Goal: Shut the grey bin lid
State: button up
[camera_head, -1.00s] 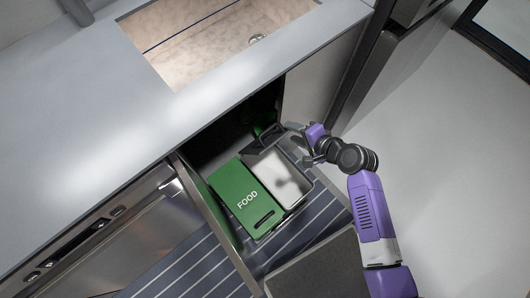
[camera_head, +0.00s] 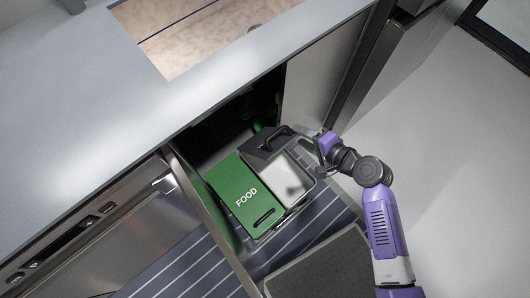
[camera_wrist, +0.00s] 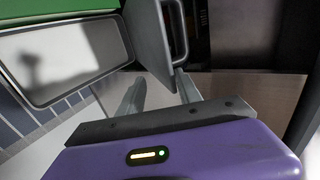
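The grey bin (camera_head: 287,182) stands in the pulled-out drawer, right of the green bin. Its mouth shows pale inside, and it is uncovered. Its dark grey lid (camera_head: 268,146) stands raised at the bin's back end, with a slot handle. In the wrist view the lid (camera_wrist: 150,45) is tilted up beside the open bin (camera_wrist: 65,62). My gripper (camera_head: 316,147) is at the lid's right side. In the wrist view its two fingers (camera_wrist: 158,80) are apart, with the lid's lower corner close to the tips. I cannot tell whether they touch.
The green lid marked FOOD (camera_head: 245,195) lies flat on the neighbouring bin. The counter (camera_head: 110,90) overhangs the drawer's back. Open floor (camera_head: 450,150) lies to the right.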

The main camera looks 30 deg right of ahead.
jog(key=shift+a, duration=0.15)
jog(key=s+f+b, duration=0.1)
jog(key=b, duration=0.1)
jog(key=s+f+t+b, duration=0.1)
jog(key=b, duration=0.2)
jog(key=shift+s+d+f, duration=0.2)
jog(key=shift+s+f, duration=0.15)
jog(key=shift+s, duration=0.05)
